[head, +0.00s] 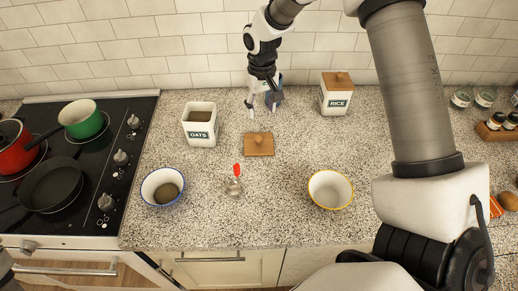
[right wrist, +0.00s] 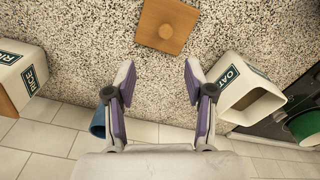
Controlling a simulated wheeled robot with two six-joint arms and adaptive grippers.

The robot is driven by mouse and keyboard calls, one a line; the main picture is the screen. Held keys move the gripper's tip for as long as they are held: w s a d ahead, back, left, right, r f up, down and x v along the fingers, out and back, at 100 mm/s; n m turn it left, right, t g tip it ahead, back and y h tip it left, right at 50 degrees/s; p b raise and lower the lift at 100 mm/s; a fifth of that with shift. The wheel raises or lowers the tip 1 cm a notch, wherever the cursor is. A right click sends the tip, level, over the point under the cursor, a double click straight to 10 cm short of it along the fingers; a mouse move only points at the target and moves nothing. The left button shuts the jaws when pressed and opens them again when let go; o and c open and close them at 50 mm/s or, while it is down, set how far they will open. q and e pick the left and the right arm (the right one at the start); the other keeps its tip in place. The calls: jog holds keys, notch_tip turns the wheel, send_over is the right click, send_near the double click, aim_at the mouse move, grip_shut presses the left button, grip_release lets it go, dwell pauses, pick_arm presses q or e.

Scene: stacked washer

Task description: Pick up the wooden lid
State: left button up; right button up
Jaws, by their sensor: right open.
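The wooden lid (head: 258,149) is a square board with a small knob and lies flat on the granite counter, right of the open white OATS canister (head: 199,134). In the right wrist view the lid (right wrist: 168,25) lies beyond my fingertips, near the top. My right gripper (head: 262,108) is open and empty, behind the lid and apart from it. Its two spread fingers also show in the right wrist view (right wrist: 160,72), with nothing between them. The left gripper is not seen.
The RICE canister (head: 336,101) with its wooden lid on stands at right. A blue object (right wrist: 98,122) is partly hidden beside my right gripper. The stove (head: 86,190) is at left.

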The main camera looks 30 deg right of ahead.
jog(key=b, duration=0.3)
send_over(259, 138)
jog(key=w, duration=0.1)
jog(key=f, duration=0.3)
jog(key=d+f, duration=0.1)
jog(key=f, duration=0.1)
jog(key=shift+w+f, duration=0.2)
jog(key=shift+f+p, duration=0.3)
jog(key=f+p, duration=0.1)
jog(key=s+f, duration=0.1)
jog(key=shift+s+a+f+p, duration=0.15)
jog(key=shift+a+f+p, duration=0.15)
jog(key=shift+a+p, duration=0.1)
notch_tip(259, 138, down, 3)
jog(key=shift+a+f+p, duration=0.1)
jog(key=shift+a+p, duration=0.05)
jog(key=shift+p, duration=0.3)
jog(key=shift+f, duration=0.4)
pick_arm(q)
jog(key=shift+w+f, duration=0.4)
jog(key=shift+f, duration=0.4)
pick_arm(e)
jog(key=shift+r, duration=0.1)
grip_shut()
